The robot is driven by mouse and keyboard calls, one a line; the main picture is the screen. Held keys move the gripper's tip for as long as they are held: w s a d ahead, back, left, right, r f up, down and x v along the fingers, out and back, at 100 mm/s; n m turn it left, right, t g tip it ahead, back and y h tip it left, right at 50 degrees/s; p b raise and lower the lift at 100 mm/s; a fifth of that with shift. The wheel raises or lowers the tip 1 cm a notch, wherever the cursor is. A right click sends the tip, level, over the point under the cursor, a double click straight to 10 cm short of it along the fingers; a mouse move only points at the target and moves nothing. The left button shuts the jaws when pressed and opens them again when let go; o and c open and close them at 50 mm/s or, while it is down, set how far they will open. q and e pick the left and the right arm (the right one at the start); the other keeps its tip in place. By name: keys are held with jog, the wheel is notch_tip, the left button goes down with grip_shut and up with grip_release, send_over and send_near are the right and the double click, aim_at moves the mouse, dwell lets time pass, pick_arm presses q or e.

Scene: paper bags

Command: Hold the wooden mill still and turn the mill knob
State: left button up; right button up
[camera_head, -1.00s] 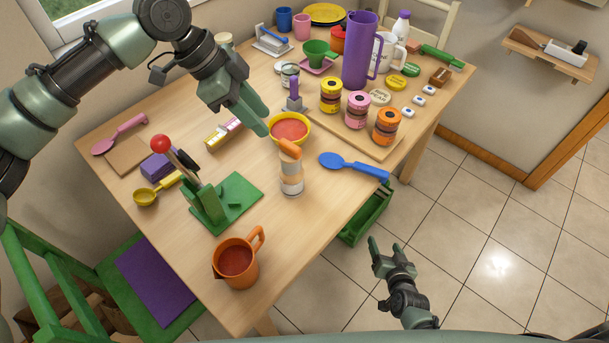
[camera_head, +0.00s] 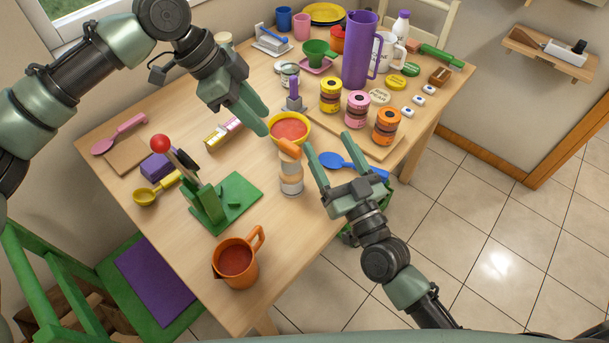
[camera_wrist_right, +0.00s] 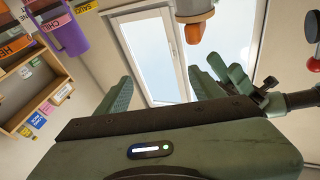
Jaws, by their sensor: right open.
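The wooden mill (camera_head: 291,178) stands upright near the table's front right edge, with a pale body and an orange knob (camera_head: 289,149) on top. The right wrist view shows the mill upside down at the top, with its orange knob (camera_wrist_right: 194,33) pointing down. My right gripper (camera_head: 328,167) is open and empty just right of the mill, its fingers apart from it. My left gripper (camera_head: 262,120) hangs above the table, up and left of the mill. Its fingers look parted with nothing between them, and it also shows in the right wrist view (camera_wrist_right: 229,76).
A yellow-rimmed bowl (camera_head: 290,128) stands close behind the mill. A blue spoon (camera_head: 343,162) lies right of it, partly behind my right gripper. An orange mug (camera_head: 236,262) and a green stand (camera_head: 221,202) are to the left. Jars (camera_head: 386,126) stand on a board.

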aim_at(297, 168)
jog(key=a+f+n+g, duration=0.1)
jog(key=f, duration=0.1)
jog(key=a+f+n+g+y, duration=0.1)
jog(key=a+f, duration=0.1)
jog(key=f, duration=0.1)
jog(key=a+f+n+g+y, duration=0.1)
jog(key=a+f+g, duration=0.1)
jog(key=shift+s+a+f, duration=0.1)
jog(key=shift+s+f, duration=0.15)
jog(key=shift+s, duration=0.05)
jog(key=shift+w+a+f, duration=0.15)
jog(key=shift+w+a, duration=0.05)
jog(key=shift+x, duration=3.6)
jog(key=shift+f, duration=0.15)
